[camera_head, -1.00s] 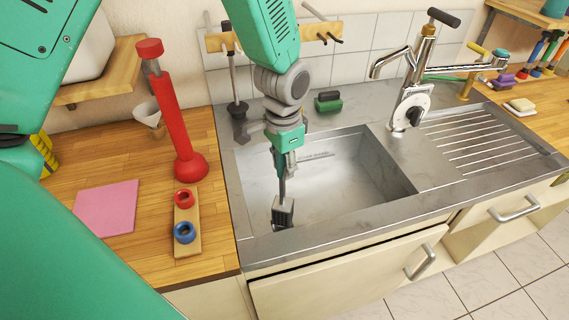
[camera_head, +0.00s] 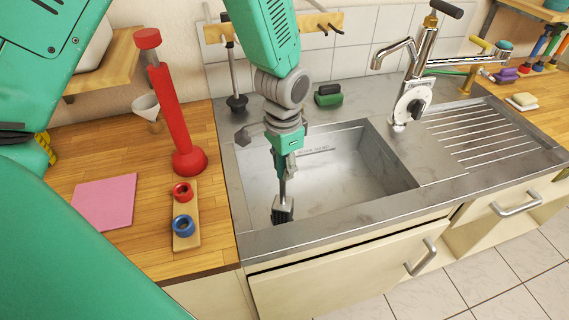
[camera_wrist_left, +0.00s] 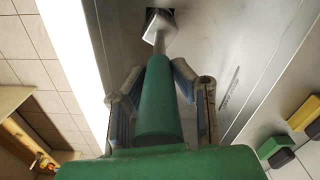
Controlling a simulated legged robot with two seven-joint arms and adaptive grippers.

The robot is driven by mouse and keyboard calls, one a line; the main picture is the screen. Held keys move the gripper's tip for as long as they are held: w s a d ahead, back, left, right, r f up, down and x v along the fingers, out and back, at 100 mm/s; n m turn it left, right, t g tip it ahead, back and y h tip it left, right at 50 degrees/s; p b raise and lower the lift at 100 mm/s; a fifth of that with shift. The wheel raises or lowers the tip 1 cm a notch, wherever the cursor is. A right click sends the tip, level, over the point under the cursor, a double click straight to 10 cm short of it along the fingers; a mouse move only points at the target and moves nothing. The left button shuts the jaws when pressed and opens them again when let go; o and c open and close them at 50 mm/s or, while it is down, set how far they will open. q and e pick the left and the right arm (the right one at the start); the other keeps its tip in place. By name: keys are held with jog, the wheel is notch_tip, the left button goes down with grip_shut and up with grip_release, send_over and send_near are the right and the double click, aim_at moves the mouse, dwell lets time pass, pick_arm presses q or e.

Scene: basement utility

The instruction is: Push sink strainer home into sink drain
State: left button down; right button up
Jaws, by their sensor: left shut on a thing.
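My left gripper (camera_head: 283,150) comes down from above over the left part of the sink (camera_head: 345,165). It is shut on the green handle of the sink strainer (camera_head: 283,209), which has a thin metal rod and a square grey metal end. The strainer is roughly upright, its end low at the sink floor near the front left. In the left wrist view, the fingers (camera_wrist_left: 158,75) flank the green handle, and the strainer's metal end (camera_wrist_left: 158,30) is at the dark sink drain (camera_wrist_left: 155,13). The end covers most of the drain, so I cannot tell how deep it sits. My right gripper is not in view.
A tap (camera_head: 412,95) stands behind the sink, right of my gripper. A green and black sponge (camera_head: 328,95) lies on the back ledge. A red plunger (camera_head: 177,110) and a wooden holder with rings (camera_head: 185,240) are on the left counter. The sink's right half is clear.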

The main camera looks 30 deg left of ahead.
pick_arm(q)
jog(key=shift+f, duration=0.7)
jog(key=c, duration=1.3)
grip_release()
jog(key=shift+o, duration=0.2)
jog(key=shift+r, duration=0.3)
notch_tip(320, 180, up, 10)
jog(key=shift+w+r, duration=0.1)
jog(key=shift+r, duration=0.6)
